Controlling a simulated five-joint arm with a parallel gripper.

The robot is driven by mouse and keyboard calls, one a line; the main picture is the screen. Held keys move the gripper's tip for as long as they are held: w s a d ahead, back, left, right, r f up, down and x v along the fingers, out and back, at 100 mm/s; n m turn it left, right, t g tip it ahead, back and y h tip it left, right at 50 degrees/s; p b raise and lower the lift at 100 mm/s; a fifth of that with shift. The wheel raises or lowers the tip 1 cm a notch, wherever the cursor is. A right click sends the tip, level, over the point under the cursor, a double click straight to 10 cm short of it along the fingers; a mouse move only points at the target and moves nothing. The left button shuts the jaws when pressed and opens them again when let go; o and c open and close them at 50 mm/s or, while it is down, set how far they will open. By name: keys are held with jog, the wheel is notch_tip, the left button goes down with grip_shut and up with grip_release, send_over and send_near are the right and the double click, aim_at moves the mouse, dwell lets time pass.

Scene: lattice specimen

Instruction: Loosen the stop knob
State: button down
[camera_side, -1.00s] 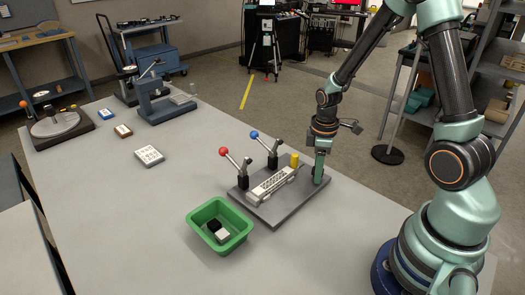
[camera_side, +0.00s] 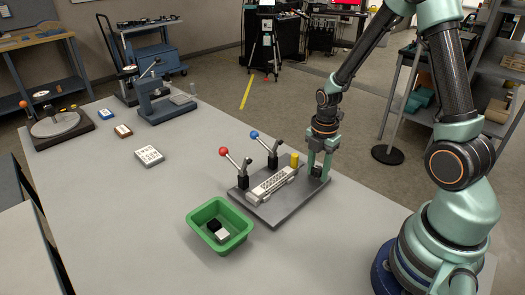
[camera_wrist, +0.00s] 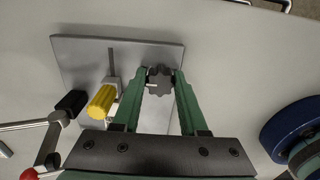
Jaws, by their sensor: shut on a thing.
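The stop knob (camera_wrist: 159,82) is dark grey and lobed. It sits near the right end of the grey fixture plate (camera_side: 288,208), and in the side view (camera_side: 317,171) it is partly hidden by the fingers. My gripper (camera_wrist: 160,74) points down over it, with one green finger on each side, shut on the knob. The gripper also shows in the side view (camera_side: 319,174), at the plate's right end. A pale lattice specimen (camera_side: 270,185) lies on the plate to the left of the knob.
Two lever clamps, with a red ball (camera_side: 223,151) and a blue ball (camera_side: 254,135), rise behind the specimen. A green bin (camera_side: 239,240) holding a black and a white block stands at the front left.

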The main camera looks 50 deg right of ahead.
aim_at(318, 169)
jog(key=shift+c, duration=2.4)
grip_release()
jog(key=shift+r, duration=2.75)
